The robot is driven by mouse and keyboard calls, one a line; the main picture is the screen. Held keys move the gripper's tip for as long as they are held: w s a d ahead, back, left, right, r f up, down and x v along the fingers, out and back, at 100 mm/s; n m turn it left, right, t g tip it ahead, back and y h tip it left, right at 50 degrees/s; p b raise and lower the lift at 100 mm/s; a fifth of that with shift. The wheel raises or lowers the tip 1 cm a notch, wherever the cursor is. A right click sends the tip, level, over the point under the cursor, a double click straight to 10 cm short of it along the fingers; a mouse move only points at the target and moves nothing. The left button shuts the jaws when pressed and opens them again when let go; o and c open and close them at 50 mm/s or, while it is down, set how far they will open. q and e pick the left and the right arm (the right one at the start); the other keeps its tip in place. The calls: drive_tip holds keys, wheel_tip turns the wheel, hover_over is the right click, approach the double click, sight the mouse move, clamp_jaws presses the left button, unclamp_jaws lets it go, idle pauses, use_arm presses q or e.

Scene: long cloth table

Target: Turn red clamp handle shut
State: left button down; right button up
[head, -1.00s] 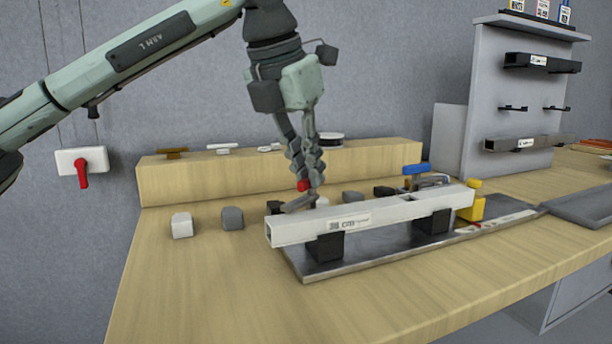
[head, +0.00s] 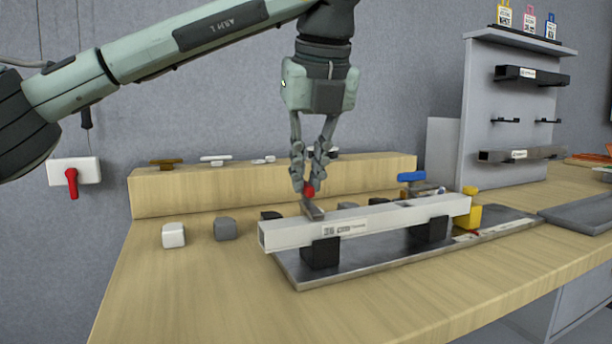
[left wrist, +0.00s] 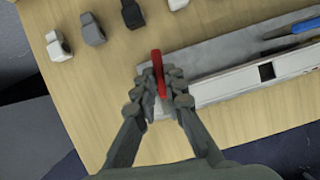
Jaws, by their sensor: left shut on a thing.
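The red clamp handle (head: 309,191) is a small red knob or grip at the left part of the white beam. My left gripper (head: 308,178) points down from above and is shut on it. In the left wrist view the red handle (left wrist: 158,68) stands between the fingertips, which hide its lower part. A grey clamp bar (head: 313,209) below the handle reaches toward the top of the white beam (head: 375,218); I cannot tell whether it presses on it. My right gripper is not in view.
The beam rests on black supports (head: 320,253) on a metal plate (head: 365,260). A blue handle (head: 411,176) and a yellow block (head: 468,215) are near its right end. White (head: 174,236) and grey blocks (head: 225,229) stand left. The table's front left is clear.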

use_arm(q)
drive_tip(key=shift+n+y, duration=0.3)
drive_tip(key=shift+n, duration=0.4)
drive_tip(key=c, duration=1.6)
unclamp_jaws()
drive_tip(key=shift+d+r, duration=0.1)
drive_tip(key=v, duration=1.2)
drive_tip(key=shift+w, duration=0.2)
